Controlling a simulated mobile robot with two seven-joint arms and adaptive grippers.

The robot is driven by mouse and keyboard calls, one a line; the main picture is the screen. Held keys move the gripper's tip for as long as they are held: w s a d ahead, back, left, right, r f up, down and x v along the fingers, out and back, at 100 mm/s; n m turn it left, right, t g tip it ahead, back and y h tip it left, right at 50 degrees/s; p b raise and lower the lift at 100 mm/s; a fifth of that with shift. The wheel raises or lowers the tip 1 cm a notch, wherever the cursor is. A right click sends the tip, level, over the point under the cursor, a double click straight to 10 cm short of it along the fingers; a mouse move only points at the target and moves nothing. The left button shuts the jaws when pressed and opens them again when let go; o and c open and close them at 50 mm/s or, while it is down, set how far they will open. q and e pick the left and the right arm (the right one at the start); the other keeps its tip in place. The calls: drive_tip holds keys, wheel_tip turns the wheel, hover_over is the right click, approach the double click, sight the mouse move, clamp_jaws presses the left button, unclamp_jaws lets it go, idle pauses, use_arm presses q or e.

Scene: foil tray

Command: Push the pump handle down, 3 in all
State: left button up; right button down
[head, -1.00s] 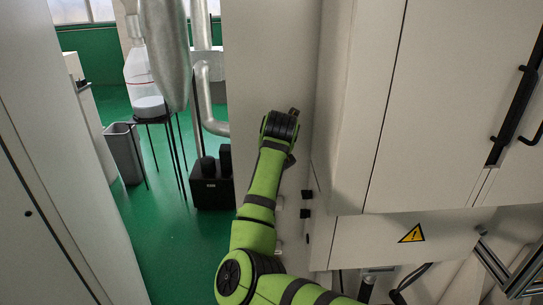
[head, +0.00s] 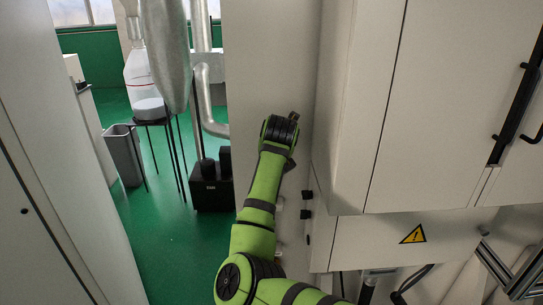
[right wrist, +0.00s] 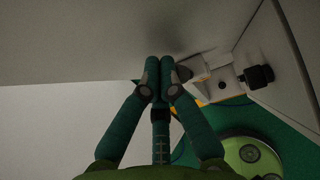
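I cannot make out a pump handle for certain in either view. My right arm rises from the bottom of the head view, and its far end (head: 280,130) is beside a pale wall panel; its fingers are largely hidden there. In the right wrist view my right gripper (right wrist: 158,78) has its two fingertips together, with nothing visible between them. A white block-like fitting (right wrist: 207,82) is just right of the fingertips; I cannot tell if they touch. A black knob (right wrist: 258,76) is farther right. My left gripper is in neither view.
A pale cabinet (head: 440,110) with black bar handles and a yellow warning sign (head: 413,234) stands right of my arm. Small black knobs (head: 306,213) are on its side. Left are a grey bin (head: 123,155), a black stand (head: 212,185) and open green floor (head: 160,240).

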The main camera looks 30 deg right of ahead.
drive_tip(key=shift+s+f+b, duration=0.1)
drive_tip(key=shift+f+b, duration=0.5)
drive_tip(key=shift+f, duration=0.3)
drive_tip(key=shift+r, duration=0.1)
idle(0.4)
drive_tip(key=shift+r+p, duration=1.4)
drive_tip(key=shift+r, duration=1.6)
drive_tip(key=shift+r, duration=0.15)
drive_tip(key=shift+r+p, duration=1.05)
drive_tip(key=shift+r, duration=1.35)
